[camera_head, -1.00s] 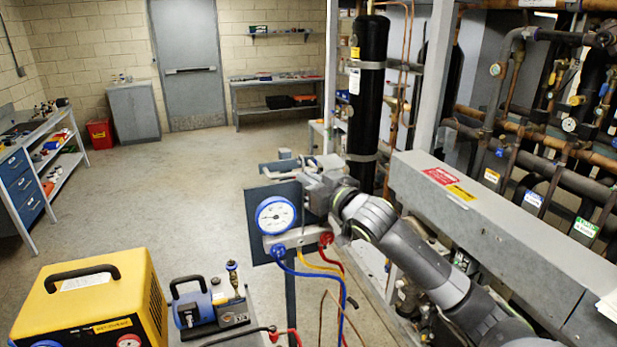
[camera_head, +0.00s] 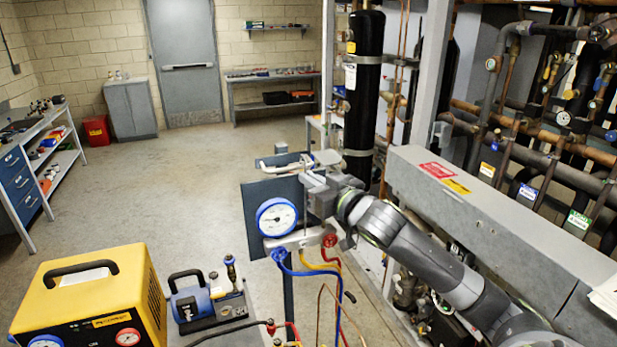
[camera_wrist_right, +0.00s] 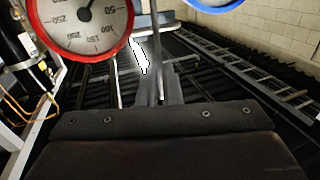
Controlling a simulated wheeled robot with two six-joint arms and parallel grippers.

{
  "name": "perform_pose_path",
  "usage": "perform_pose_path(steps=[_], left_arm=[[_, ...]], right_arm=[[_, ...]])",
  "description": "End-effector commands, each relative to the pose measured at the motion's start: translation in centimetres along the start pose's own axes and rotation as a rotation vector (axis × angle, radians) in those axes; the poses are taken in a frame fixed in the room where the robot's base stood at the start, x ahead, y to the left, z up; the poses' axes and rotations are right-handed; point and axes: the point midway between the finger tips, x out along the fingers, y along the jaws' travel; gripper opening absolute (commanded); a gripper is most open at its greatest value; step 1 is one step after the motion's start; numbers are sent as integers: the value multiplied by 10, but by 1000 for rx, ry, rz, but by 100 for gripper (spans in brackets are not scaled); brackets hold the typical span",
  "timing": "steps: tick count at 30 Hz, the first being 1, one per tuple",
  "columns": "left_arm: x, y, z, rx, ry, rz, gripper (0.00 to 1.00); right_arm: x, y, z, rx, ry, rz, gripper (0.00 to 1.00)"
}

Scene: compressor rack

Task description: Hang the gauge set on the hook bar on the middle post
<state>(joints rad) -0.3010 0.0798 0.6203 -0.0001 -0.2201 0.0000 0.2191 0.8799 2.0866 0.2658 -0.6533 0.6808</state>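The gauge set has a blue-rimmed gauge (camera_head: 276,217), a metal manifold body (camera_head: 300,240), a red knob and blue, yellow and red hoses hanging below. My right gripper (camera_head: 318,190) is at the top of the gauge set, beside the blue gauge, and appears shut on it. The right wrist view shows the red-rimmed gauge (camera_wrist_right: 80,28) and part of the blue one either side of the gripper fingers (camera_wrist_right: 160,88). A dark panel (camera_head: 256,197) on a post stands directly behind, with light metal bars (camera_head: 284,164) above it. Whether the hanger touches a hook is hidden. My left gripper is out of view.
A yellow machine (camera_head: 98,300) and a blue pump (camera_head: 190,300) stand at the lower left. A long grey casing (camera_head: 470,205) runs along the right, in front of pipework. A black cylinder (camera_head: 364,90) stands behind the panel. The floor (camera_head: 170,190) at left is clear.

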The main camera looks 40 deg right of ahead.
Motion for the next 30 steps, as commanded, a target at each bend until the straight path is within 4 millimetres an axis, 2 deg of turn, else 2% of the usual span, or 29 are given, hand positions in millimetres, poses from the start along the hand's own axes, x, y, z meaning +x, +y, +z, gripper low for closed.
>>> perform_pose_path(steps=[18, 30], left_arm=[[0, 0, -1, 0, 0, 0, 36], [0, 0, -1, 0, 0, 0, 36]], right_arm=[[-40, -13, -2, -5, 5, -3, 0], [-48, -16, -3, -3, 6, -3, 0]])
